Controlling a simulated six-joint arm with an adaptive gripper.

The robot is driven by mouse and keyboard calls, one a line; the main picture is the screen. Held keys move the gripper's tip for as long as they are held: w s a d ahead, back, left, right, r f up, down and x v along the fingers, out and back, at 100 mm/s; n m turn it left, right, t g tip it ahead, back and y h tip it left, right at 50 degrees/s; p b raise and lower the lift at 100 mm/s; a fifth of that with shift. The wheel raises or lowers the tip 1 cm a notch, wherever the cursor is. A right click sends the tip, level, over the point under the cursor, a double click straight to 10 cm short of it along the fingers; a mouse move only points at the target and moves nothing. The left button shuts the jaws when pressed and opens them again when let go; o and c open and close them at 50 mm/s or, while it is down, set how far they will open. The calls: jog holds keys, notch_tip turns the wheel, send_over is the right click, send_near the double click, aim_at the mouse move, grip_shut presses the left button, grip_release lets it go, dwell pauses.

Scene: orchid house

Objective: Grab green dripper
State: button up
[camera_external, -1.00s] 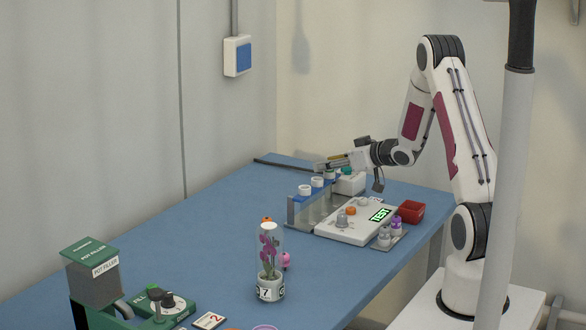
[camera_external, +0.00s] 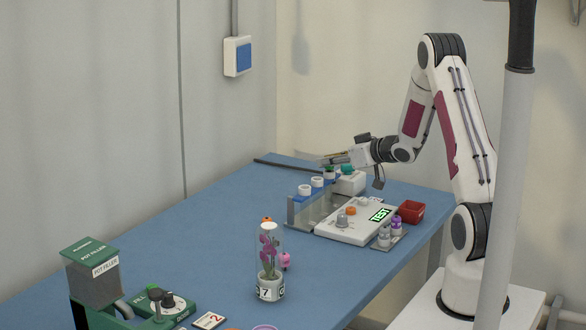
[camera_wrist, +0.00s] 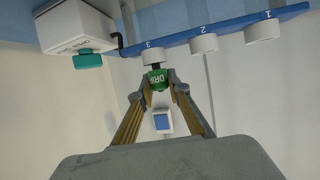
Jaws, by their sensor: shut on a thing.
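The green dripper (camera_wrist: 157,78), with partly readable white lettering, sits between the fingertips of my gripper (camera_wrist: 160,88) in the wrist view. The fingers are shut on it. It is right beside the white cap (camera_wrist: 152,60) at the rack position marked 3; I cannot tell whether they touch. In the external view my gripper (camera_external: 330,161) is over the far end of the tube rack (camera_external: 296,211), and the dripper is hard to make out there.
Two other white caps (camera_wrist: 203,43) (camera_wrist: 263,31) stand along the blue rack. A white box (camera_wrist: 78,29) with a teal part (camera_wrist: 88,60) is next to the rack. A panel with a lit display (camera_external: 345,225), a red bin (camera_external: 411,211) and a potted orchid (camera_external: 270,290) stand nearer.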

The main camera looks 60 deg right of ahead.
jog(key=shift+r, duration=4.6)
